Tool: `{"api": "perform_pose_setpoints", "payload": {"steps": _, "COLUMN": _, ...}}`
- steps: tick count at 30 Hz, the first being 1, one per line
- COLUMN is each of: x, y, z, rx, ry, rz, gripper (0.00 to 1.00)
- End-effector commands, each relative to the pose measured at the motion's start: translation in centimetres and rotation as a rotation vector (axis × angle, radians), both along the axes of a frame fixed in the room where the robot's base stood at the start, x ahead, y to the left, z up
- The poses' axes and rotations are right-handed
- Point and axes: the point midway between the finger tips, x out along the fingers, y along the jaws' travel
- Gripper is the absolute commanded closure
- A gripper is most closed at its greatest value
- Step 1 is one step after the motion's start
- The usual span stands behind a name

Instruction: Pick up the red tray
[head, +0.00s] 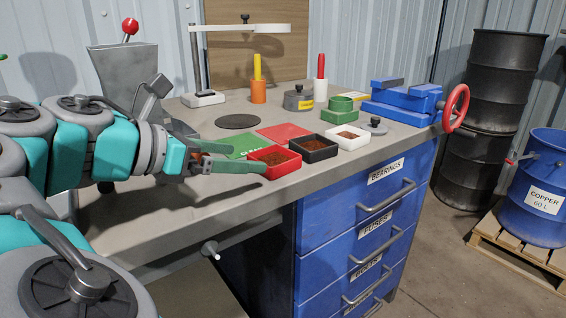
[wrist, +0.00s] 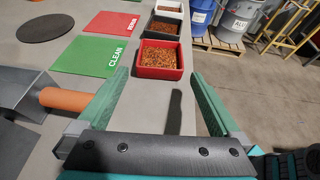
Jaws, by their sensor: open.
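The red tray (head: 286,168) is a small open square box holding brown granules. It stands upright on the grey bench near its front edge, at the left end of a row of trays. In the wrist view the red tray (wrist: 160,73) lies straight ahead, beyond and between my fingertips. My gripper (head: 247,157) is open and empty, low over the bench to the left of the tray. In the wrist view both green fingers of my gripper (wrist: 161,76) are spread wide. In the head view the near finger overlaps the tray's left side; contact cannot be told.
A black tray (head: 318,153) and a white tray (head: 351,143) continue the row. A green mat (wrist: 97,57) marked CLEAN and a red mat (wrist: 112,24) lie beside it. An orange-handled tool (wrist: 70,98) lies left of my gripper. The bench between my fingers is clear.

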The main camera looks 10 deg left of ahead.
Motion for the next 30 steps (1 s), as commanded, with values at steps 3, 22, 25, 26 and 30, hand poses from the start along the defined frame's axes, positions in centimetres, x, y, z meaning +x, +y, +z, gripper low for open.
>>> {"api": "perform_pose_setpoints", "payload": {"steps": 3, "x": 0.9, "y": -0.8, "z": -0.5, "rx": 0.001, "ry": 0.001, "rz": -0.005, "gripper": 0.00}}
{"api": "perform_pose_setpoints", "payload": {"steps": 22, "x": 5.4, "y": -4.0, "z": -2.5, "rx": 0.003, "ry": 0.001, "rz": -0.006, "gripper": 0.00}}
{"api": "perform_pose_setpoints", "payload": {"steps": 25, "x": 5.4, "y": -3.9, "z": -2.5, "rx": 0.003, "ry": 0.000, "rz": -0.005, "gripper": 0.00}}
{"api": "perform_pose_setpoints", "payload": {"steps": 26, "x": 5.4, "y": -3.9, "z": -2.5, "rx": 0.003, "ry": 0.000, "rz": -0.005, "gripper": 0.00}}
{"api": "perform_pose_setpoints", "payload": {"steps": 30, "x": 5.4, "y": -3.9, "z": -2.5, "rx": 0.003, "ry": 0.000, "rz": -0.005, "gripper": 0.14}}
